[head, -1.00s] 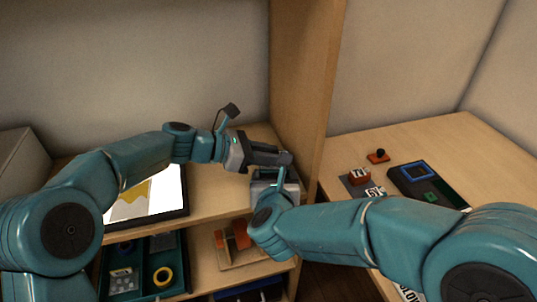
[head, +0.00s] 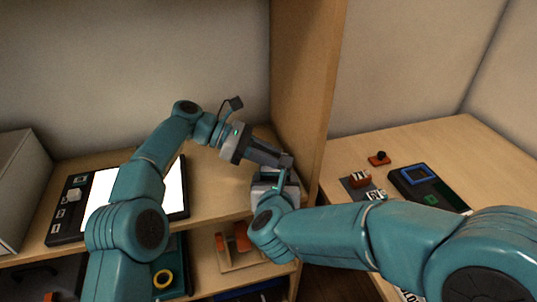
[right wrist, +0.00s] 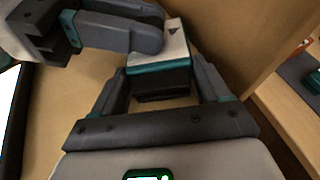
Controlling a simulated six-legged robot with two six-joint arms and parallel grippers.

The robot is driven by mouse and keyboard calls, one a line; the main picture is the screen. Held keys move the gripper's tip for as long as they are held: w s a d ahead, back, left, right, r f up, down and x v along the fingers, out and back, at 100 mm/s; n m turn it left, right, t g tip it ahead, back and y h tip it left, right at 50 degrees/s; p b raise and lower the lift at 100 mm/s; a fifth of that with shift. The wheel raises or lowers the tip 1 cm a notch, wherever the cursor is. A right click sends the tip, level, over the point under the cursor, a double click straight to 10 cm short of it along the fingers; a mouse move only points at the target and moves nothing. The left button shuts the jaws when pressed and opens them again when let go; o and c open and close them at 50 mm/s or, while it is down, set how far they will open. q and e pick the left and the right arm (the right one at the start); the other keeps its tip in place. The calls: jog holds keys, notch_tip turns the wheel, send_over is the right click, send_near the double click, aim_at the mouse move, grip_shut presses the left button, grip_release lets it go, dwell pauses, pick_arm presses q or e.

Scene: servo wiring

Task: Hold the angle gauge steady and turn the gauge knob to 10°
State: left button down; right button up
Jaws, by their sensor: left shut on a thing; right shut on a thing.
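The angle gauge (right wrist: 174,46) shows in the right wrist view as a block with a pale top, a black triangle mark and a teal band. My right gripper (right wrist: 160,78) is shut on it, one finger at each side. My left gripper (head: 288,161) reaches over from the left in the head view. In the right wrist view its dark fingers (right wrist: 145,28) come in from the upper left and are shut at the gauge's far left edge. The gauge knob is hidden between them, and its angle cannot be read. In the head view the grippers hide the gauge.
A wooden upright panel (head: 305,85) stands close to the right of both grippers. A dark-framed screen (head: 176,190) lies on the shelf at left. The right table holds a dark blue-and-green device (head: 425,185) and small red parts.

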pick_arm(q)
jog(key=shift+r, duration=0.1)
jog(key=c, duration=0.9)
grip_release()
jog(key=shift+n+t, duration=0.4)
